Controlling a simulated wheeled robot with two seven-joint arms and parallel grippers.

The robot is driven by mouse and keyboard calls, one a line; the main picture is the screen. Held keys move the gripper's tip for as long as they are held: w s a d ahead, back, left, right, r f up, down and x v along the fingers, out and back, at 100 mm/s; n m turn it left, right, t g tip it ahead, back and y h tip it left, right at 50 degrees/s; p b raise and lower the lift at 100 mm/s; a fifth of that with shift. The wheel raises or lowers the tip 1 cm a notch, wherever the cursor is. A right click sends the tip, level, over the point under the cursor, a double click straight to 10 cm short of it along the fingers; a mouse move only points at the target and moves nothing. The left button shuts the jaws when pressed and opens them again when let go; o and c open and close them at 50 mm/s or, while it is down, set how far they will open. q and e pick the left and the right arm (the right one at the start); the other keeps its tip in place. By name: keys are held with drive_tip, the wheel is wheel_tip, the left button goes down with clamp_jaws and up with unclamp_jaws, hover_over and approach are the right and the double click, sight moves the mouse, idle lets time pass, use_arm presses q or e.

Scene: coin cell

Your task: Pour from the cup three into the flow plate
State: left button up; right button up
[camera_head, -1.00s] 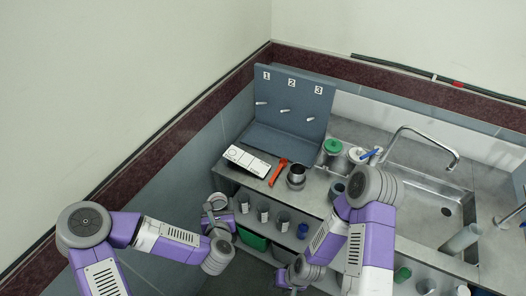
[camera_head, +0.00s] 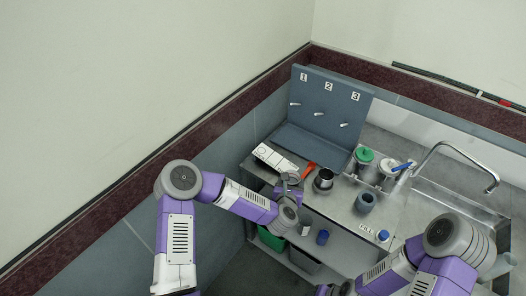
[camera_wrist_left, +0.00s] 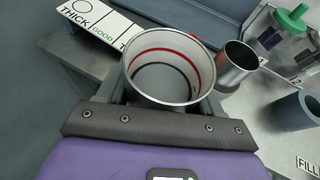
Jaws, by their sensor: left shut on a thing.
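My left gripper (camera_head: 289,180) is shut on a pale grey cup (camera_wrist_left: 168,68), with a finger on each side of it. The cup's mouth faces the wrist camera, and a red ring and a dark ring show inside. No number shows on it, and I cannot tell whether it holds liquid. The flow plate (camera_head: 275,158) is a white plate on the counter, just left of and behind the gripper. In the left wrist view the plate (camera_wrist_left: 101,29) lies beyond the cup, its words "THICK" and "GOOD" readable and its far end hidden by the cup.
A metal cup (camera_head: 324,178) and a grey cup (camera_head: 365,203) stand to the right. An orange-red tool (camera_head: 309,168) lies behind the gripper. A green-lidded jar (camera_head: 365,155) and a sink stand farther right. A numbered grey panel (camera_head: 327,108) rises behind.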

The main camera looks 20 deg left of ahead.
use_arm(q)
drive_tip(key=w, duration=0.3)
drive_tip(key=w+a, duration=0.1)
drive_tip(key=w, duration=0.3)
drive_tip(key=w+a, duration=0.1)
drive_tip(key=w, duration=0.2)
drive_tip(key=shift+w+f, duration=0.2)
drive_tip(key=shift+w, duration=0.05)
drive_tip(key=w, duration=0.2)
drive_tip(key=w+a, duration=0.1)
drive_tip(key=w, duration=0.1)
drive_tip(key=w+a+r, duration=0.1)
drive_tip(key=w, duration=0.2)
drive_tip(key=shift+a+r, duration=0.1)
drive_tip(key=shift+a, duration=0.15)
drive_tip(key=shift+w+a+r, duration=0.2)
drive_tip(key=shift+w+a, duration=0.05)
drive_tip(key=shift+w, duration=0.2)
drive_tip(key=shift+f+b, duration=0.1)
drive_tip(key=shift+b, duration=0.25)
